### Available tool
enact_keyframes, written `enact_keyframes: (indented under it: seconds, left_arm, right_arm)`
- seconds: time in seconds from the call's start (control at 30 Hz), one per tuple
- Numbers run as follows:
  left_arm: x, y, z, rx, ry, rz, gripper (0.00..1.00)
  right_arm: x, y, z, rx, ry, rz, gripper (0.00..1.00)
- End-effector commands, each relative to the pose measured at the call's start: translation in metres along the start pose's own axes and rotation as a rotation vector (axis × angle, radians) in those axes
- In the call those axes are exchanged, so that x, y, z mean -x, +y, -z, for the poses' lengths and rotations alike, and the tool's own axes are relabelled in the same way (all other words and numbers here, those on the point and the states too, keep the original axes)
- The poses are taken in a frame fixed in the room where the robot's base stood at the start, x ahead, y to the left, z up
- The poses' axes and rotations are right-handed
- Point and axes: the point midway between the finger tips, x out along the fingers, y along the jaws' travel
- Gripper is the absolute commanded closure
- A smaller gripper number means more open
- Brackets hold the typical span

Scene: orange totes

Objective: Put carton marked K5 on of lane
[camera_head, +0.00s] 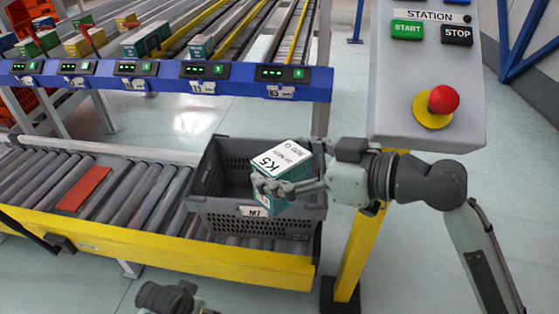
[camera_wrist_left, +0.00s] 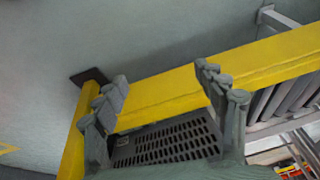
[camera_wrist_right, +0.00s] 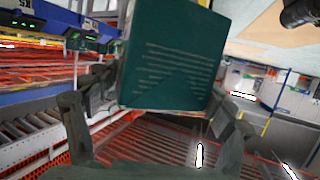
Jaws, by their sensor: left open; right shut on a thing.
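The carton marked K5 (camera_head: 281,161) is teal with a white top label, tilted, above the grey tote marked M7 (camera_head: 215,183). My right gripper (camera_head: 290,187) is shut on it, with fingers along its near side. In the right wrist view the carton (camera_wrist_right: 172,55) fills the upper middle, between the fingers. The lane labelled K5 (camera_head: 281,90) is at the right end of the blue rack front, beyond the tote. My left gripper (camera_head: 178,300) is low at the bottom edge; in the left wrist view it is open and empty (camera_wrist_left: 165,95).
The tote stands on a roller conveyor (camera_head: 130,195) with a yellow side rail. An orange-red flat piece (camera_head: 83,189) lies on the rollers. Other lanes hold cartons (camera_head: 146,39) at the upper left. A station panel (camera_head: 427,90) with buttons stands at the right on a yellow post.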

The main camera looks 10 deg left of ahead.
Motion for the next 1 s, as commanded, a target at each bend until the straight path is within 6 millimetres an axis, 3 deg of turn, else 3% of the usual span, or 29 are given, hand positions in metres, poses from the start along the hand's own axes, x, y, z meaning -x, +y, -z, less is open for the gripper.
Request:
enact_keyframes:
  seconds: [0.1, 0.2, 0.47, 0.63, 0.77, 0.9, 1.0]
  left_arm:
    - [-0.002, -0.013, -0.029, -0.018, -0.027, 0.043, 0.29]
    - [-0.002, -0.018, -0.040, -0.028, -0.037, 0.062, 0.29]
    - [-0.002, -0.021, -0.044, -0.032, -0.040, 0.070, 0.29]
    - [-0.002, -0.020, -0.044, -0.032, -0.041, 0.069, 0.29]
    - [-0.002, -0.020, -0.044, -0.031, -0.041, 0.069, 0.29]
    - [-0.002, -0.020, -0.044, -0.031, -0.041, 0.069, 0.29]
    - [-0.002, -0.020, -0.044, -0.031, -0.041, 0.068, 0.29]
  right_arm:
    - [0.000, 0.000, 0.001, 0.001, 0.002, 0.000, 0.56]
    - [0.000, 0.000, 0.001, 0.001, 0.002, 0.000, 0.56]
    - [0.001, 0.007, -0.003, -0.019, 0.003, -0.054, 0.56]
    - [0.013, 0.037, -0.019, -0.087, 0.004, -0.257, 0.56]
    - [0.038, 0.067, -0.045, -0.161, 0.002, -0.476, 0.56]
    - [0.086, 0.095, -0.087, -0.245, -0.001, -0.744, 0.56]
    - [0.123, 0.106, -0.115, -0.291, -0.004, -0.907, 0.56]
